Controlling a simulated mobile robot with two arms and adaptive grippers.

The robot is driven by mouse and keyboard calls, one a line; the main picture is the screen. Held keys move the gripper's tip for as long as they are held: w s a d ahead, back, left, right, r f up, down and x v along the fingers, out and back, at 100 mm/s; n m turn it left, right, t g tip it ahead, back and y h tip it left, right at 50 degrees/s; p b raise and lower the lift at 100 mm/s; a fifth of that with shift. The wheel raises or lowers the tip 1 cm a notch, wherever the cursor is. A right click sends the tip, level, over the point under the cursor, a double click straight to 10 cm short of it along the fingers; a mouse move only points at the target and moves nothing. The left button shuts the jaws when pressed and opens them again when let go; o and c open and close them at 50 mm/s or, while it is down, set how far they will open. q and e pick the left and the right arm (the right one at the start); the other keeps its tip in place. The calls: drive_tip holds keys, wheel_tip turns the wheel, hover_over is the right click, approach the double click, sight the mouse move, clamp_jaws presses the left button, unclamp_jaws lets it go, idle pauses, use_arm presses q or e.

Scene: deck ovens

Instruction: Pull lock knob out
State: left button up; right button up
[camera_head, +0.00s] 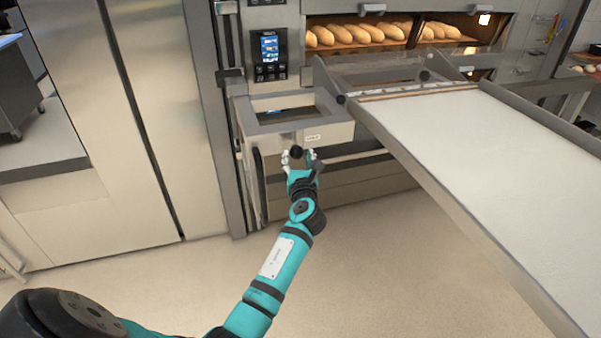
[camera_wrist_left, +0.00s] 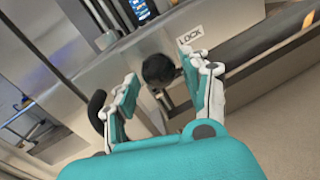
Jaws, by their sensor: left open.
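In the head view the knob (camera_head: 296,152) shows at the lower front of the steel frame (camera_head: 340,132). My left gripper (camera_head: 298,155) is open in front of it. In the left wrist view the fingers of the left gripper (camera_wrist_left: 164,88) stand to either side of the knob, and I see no clear contact. My right gripper is not in view.
A long white loader belt (camera_head: 470,130) with steel side rails fills the right. Behind it an open oven deck holds several loaves (camera_head: 365,34). A control panel (camera_head: 269,46) is above the frame. Steel doors (camera_head: 120,120) stand at left. The floor (camera_head: 370,260) in front is clear.

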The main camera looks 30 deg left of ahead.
use_arm(q)
drive_tip(key=v, duration=1)
drive_tip(key=s+d+f+n+g+h, duration=0.1)
drive_tip(key=d+f+n+h, duration=0.15)
drive_tip(key=f, duration=0.95)
drive_tip(key=s+d+f+n+g+h, duration=0.2)
drive_tip(key=d+f+h, duration=0.1)
drive_tip(key=f, duration=0.8)
drive_tip(key=s+d+f+n+g+h, duration=0.1)
drive_tip(key=s+d+f+n+g, duration=0.15)
drive_tip(key=s+f, duration=0.4)
drive_tip(key=s+d+f+n+g+h, duration=0.1)
drive_tip(key=s+f+n+h, duration=0.15)
drive_tip(key=f, duration=0.75)
drive_tip(key=s+f+n+g, duration=0.2)
drive_tip(key=s+f+n, duration=0.4)
drive_tip(key=s, duration=0.6)
drive_tip(key=s+f+n+g+h, duration=0.1)
drive_tip(key=s+f+n, duration=0.5)
drive_tip(key=s, duration=0.7)
drive_tip(key=s+d+f+n+g+h, duration=0.1)
drive_tip(key=s+f+n+g, duration=0.2)
drive_tip(key=s, duration=1)
wheel_tip(320, 180, down, 4)
drive_tip(key=n, duration=0.3)
drive_tip(key=shift+n+g, duration=0.35)
